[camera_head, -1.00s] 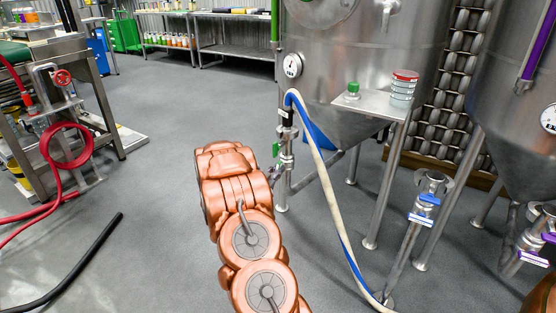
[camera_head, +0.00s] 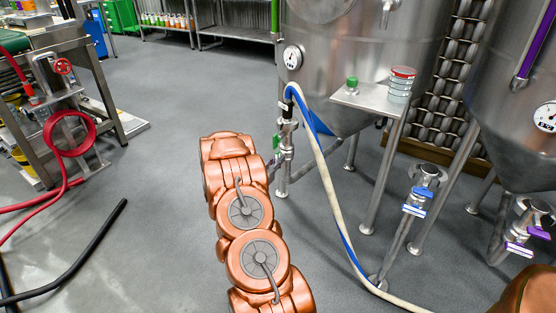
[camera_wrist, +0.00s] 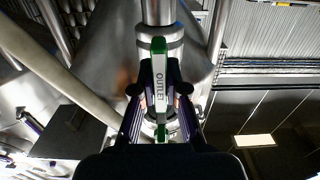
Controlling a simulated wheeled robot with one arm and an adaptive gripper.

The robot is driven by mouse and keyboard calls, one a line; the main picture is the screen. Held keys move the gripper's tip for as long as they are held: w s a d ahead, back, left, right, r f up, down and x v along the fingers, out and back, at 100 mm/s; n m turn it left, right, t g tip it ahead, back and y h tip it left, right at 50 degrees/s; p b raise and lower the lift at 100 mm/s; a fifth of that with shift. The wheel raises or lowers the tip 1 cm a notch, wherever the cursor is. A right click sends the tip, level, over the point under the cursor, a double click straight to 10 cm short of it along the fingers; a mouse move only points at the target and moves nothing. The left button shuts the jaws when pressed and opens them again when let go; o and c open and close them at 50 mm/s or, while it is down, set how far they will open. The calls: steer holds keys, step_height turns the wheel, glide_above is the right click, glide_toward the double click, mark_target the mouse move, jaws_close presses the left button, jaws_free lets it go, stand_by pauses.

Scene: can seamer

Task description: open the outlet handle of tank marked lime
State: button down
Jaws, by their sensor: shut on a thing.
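The tank with the green strip (camera_head: 350,50) stands at the upper middle of the head view. Its outlet pipe and valve (camera_head: 286,135) hang below the hose end, with a small green part at the side. In the wrist view, the outlet handle (camera_wrist: 160,72) is a pale bar marked OUTLET with green ends. My gripper (camera_wrist: 159,92) is shut on this handle, one finger on each side. In the head view my gripper is hidden behind my copper-coloured arm, so the handle's angle to the pipe is hard to judge there.
A blue-and-white hose (camera_head: 324,180) runs down from the valve to the floor. Steel tank legs (camera_head: 382,180) and a blue-marked valve (camera_head: 420,195) stand to the right. A black hose (camera_head: 85,260) lies on the floor at left; open floor (camera_head: 170,110) lies between.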

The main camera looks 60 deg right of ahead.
steer(key=c, duration=1.2)
jaws_free()
steer(key=a, duration=1.2)
steer(key=shift+s, duration=0.25)
steer(key=shift+r, duration=0.1)
